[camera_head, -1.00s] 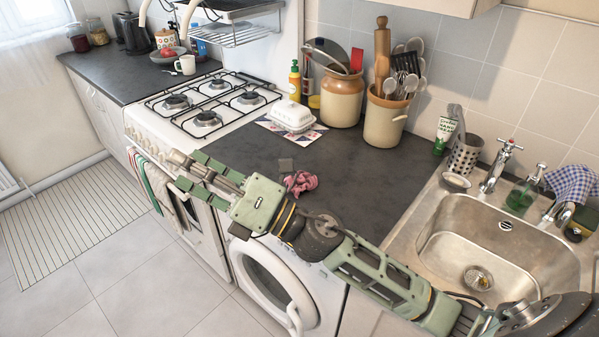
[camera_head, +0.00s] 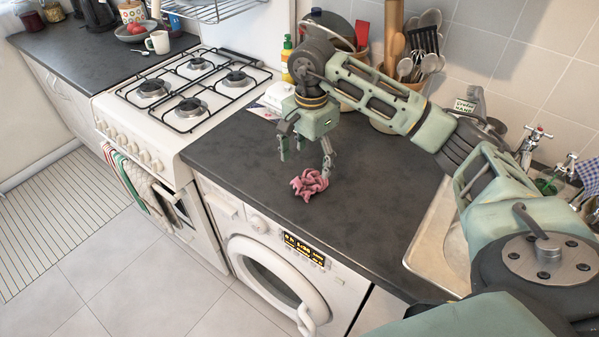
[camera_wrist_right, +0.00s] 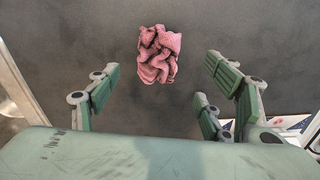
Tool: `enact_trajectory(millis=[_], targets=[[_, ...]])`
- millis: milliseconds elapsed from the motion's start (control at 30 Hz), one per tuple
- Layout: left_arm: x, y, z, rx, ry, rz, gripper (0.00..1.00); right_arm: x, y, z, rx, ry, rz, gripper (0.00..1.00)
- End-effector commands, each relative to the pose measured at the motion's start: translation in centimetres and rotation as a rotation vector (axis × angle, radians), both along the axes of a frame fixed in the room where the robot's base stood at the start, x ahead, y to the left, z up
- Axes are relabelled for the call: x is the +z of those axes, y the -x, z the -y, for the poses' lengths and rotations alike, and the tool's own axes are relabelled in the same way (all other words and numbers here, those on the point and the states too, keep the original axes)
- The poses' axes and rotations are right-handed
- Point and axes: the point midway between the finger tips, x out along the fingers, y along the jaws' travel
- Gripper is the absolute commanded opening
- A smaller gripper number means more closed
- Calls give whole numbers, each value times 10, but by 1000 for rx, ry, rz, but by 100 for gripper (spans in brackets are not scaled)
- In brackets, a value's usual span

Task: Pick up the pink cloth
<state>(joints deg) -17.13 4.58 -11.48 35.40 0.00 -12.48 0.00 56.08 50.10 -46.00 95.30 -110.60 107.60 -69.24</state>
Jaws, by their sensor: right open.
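The pink cloth (camera_head: 309,184) lies crumpled on the dark counter (camera_head: 345,225), near its front edge above the washer. My right gripper (camera_head: 305,165) points down over the counter just behind the cloth, open and empty. In the right wrist view the cloth (camera_wrist_right: 159,54) lies on the grey surface beyond the open fingers (camera_wrist_right: 160,100), roughly centred between them and apart from them. My left gripper is in neither view.
The washer (camera_head: 280,275) is under the counter, and the gas stove (camera_head: 185,95) is to the left. The sink (camera_head: 440,250) is at right. Counter around the cloth is clear.

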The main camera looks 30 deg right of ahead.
Motion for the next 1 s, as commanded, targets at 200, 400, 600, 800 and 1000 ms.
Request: enact_trajectory(millis=[200,400,600,800,1000], targets=[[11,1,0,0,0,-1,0,-24,0,-1,0,-3,-6,73],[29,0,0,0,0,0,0,-53,-4,0,1,-4,-7,73],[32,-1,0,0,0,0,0,-71,-5,0,1,-4,-1,73],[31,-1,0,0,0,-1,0,-73,-5,0,1,-4,0,73],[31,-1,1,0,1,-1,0,-72,-5,0,1,-4,0,56]])
